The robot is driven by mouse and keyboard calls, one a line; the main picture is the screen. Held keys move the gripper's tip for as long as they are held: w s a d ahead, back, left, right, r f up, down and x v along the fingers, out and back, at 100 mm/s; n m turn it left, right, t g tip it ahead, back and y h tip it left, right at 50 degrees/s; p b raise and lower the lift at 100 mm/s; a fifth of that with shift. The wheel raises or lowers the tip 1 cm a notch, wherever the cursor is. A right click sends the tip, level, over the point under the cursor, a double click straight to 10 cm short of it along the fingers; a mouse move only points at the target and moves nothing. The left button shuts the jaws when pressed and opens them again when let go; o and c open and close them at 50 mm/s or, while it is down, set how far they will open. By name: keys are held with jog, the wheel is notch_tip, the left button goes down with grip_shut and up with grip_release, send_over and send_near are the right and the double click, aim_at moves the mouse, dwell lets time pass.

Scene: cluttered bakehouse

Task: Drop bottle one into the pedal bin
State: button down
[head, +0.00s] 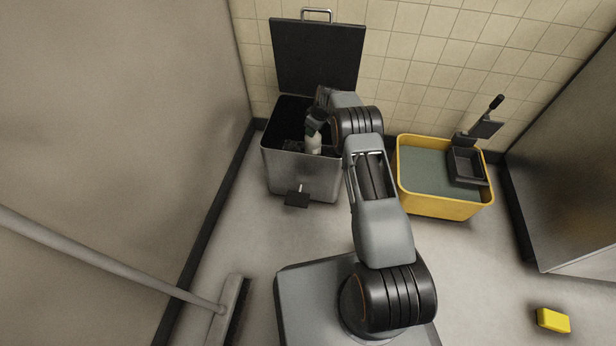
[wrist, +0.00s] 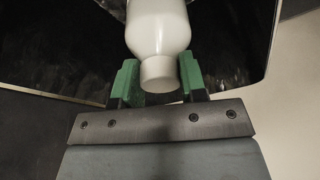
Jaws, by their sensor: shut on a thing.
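A white bottle (head: 313,143) is held by my gripper (head: 316,124) over the front part of the pedal bin's opening. In the wrist view the bottle (wrist: 158,30) sits between the two green fingers of my gripper (wrist: 158,82), its narrower end toward the palm. The pedal bin (head: 290,175) is a metal box with its dark lid (head: 318,55) raised against the wall. Its inside is dark. A black pedal sticks out at its front. I cannot read any label on the bottle.
A yellow mop bucket (head: 440,207) with a dark wringer stands right of the bin. A broom (head: 228,310) leans in from the left. A yellow sponge-like block (head: 553,320) lies at the lower right. Walls close in on the left and behind.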

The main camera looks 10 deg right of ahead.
aim_at(313, 151)
jog(key=shift+n, duration=0.3)
jog(key=b+x, duration=0.2)
jog(key=x, duration=0.2)
jog(key=s+d+b+x, duration=0.1)
jog(key=b+x, duration=0.1)
jog(key=x, duration=0.2)
jog(key=d+f+b+x, duration=0.1)
jog(key=b+x, duration=0.1)
jog(key=x, duration=0.2)
jog(key=shift+s+d+f, duration=0.2)
jog(key=shift+s+f, duration=0.1)
jog(key=shift+s, duration=0.05)
jog(key=shift+f, duration=0.55)
jog(key=c, duration=0.7)
grip_release()
jog(key=shift+o, duration=0.2)
